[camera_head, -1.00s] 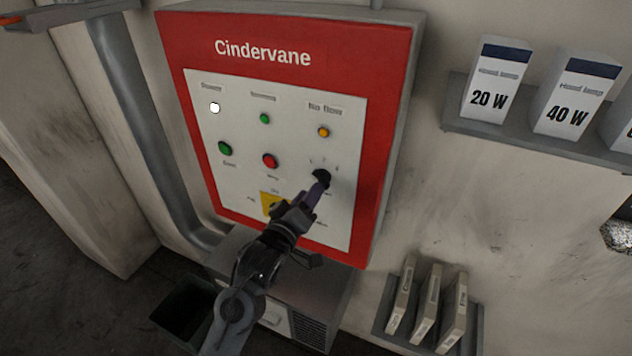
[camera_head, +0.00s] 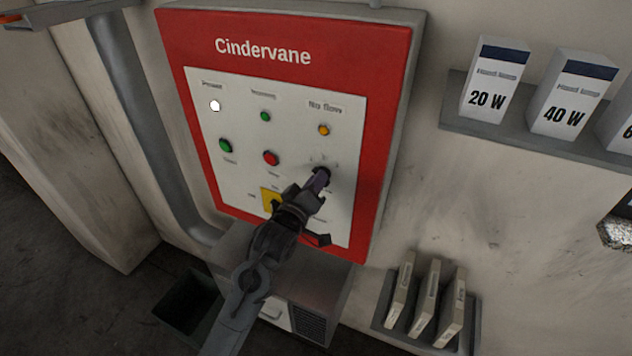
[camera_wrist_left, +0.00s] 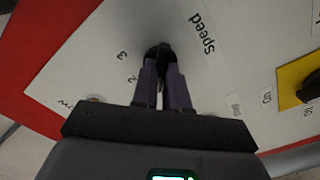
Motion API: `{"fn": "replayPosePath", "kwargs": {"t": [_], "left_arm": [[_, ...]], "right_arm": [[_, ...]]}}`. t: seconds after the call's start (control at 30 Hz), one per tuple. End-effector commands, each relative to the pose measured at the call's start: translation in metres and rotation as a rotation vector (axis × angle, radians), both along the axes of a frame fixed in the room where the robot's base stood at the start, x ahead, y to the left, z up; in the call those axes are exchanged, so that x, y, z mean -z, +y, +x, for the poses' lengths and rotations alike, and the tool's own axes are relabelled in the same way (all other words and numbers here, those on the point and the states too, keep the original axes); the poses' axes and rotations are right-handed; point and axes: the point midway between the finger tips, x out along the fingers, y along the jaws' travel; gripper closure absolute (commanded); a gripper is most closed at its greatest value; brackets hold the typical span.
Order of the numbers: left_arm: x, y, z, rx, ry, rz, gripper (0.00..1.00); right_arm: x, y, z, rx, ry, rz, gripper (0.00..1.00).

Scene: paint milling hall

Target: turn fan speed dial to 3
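The fan speed dial (camera_wrist_left: 165,52) is a small black knob on the white face of the red Cindervane panel (camera_head: 392,130). The wrist view shows the printed word "Speed" beside it and the numbers 3 and 2 on its left. My left gripper (camera_head: 322,178) is at the dial in the head view. In the left wrist view its two purple fingers (camera_wrist_left: 163,66) are close together, with the dial between their tips. The fingers hide much of the dial, so I cannot tell which mark it points to. My right gripper is not in view.
A yellow plate with a black switch (camera_head: 268,201) is left of my gripper. Green (camera_head: 225,146) and red (camera_head: 270,158) buttons and a lit white lamp (camera_head: 215,105) are on the panel. A shelf with lamp boxes (camera_head: 487,85) is at the right.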

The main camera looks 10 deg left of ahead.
Motion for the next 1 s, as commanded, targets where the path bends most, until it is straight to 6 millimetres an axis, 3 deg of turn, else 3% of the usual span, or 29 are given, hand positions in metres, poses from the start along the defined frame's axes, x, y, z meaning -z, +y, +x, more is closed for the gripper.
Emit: {"fn": "replayPosePath", "kwargs": {"t": [0.57,1.0], "left_arm": [[-0.0008,0.0001,0.0000,0.000,-0.022,0.075,1.00],[-0.0009,-0.0005,0.0000,0.000,-0.122,0.419,1.00]], "right_arm": [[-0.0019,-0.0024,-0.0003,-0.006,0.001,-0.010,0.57],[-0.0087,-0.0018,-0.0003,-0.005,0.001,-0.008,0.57]]}}
